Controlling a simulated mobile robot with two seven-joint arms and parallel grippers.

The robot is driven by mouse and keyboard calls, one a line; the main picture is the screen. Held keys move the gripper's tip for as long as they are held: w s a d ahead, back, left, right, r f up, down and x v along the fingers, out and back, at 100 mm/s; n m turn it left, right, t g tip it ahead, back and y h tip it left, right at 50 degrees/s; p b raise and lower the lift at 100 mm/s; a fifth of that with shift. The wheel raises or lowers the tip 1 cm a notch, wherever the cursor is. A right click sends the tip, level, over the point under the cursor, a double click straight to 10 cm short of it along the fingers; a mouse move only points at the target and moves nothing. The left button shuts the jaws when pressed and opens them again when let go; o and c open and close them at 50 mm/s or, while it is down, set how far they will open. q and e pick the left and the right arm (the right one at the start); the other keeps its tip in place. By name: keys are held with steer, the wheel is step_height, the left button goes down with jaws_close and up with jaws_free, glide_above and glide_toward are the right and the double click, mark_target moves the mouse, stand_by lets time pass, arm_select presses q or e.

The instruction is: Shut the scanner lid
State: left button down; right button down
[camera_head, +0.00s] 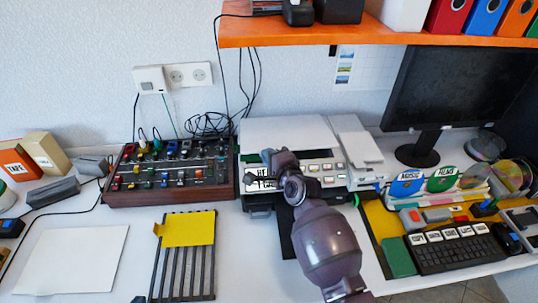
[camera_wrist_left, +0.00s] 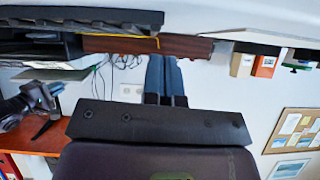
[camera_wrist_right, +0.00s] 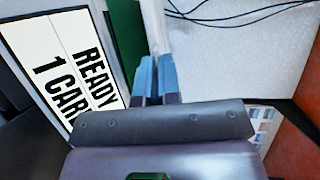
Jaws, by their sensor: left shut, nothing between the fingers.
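The scanner (camera_head: 322,170) stands at the middle back of the desk, with a white lid (camera_head: 285,130) on top and lit buttons in front. Its READY display (camera_wrist_right: 62,60) shows in the right wrist view, next to a green strip. I cannot tell how far the lid is tilted. My right gripper (camera_head: 268,160) is in front of the scanner's left part, its fingers together; a pale strip lies beyond them in the right wrist view (camera_wrist_right: 157,62). Contact is unclear. My left gripper (camera_wrist_left: 165,60) has its fingers together and empty, away from the scanner.
A mixer (camera_head: 170,175) stands left of the scanner, with a slatted rack (camera_head: 182,270) and yellow card in front. A white device (camera_head: 355,150) adjoins the scanner's right side. An orange shelf (camera_head: 380,35) hangs above. A monitor (camera_head: 450,85) and keyboard (camera_head: 455,252) are at the right.

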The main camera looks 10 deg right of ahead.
arm_select(q)
steer(key=shift+s+f, duration=0.1)
steer(key=shift+s, duration=0.15)
arm_select(e)
steer(key=c, duration=1.3)
jaws_free()
arm_select(q)
steer(key=shift+w, duration=0.1)
steer(key=shift+w+r, duration=0.1)
steer(key=shift+r, duration=0.1)
arm_select(e)
steer(key=shift+s+d, duration=0.1)
steer(key=shift+s, duration=0.05)
arm_select(q)
steer(key=shift+w+r+p, duration=0.15)
steer(key=shift+r+p, duration=0.3)
steer(key=shift+r, duration=0.1)
steer(key=shift+s+f, duration=0.1)
steer(key=shift+s, duration=0.15)
arm_select(e)
steer(key=v, duration=1)
steer(key=shift+s+d, duration=0.1)
steer(key=shift+s, duration=0.1)
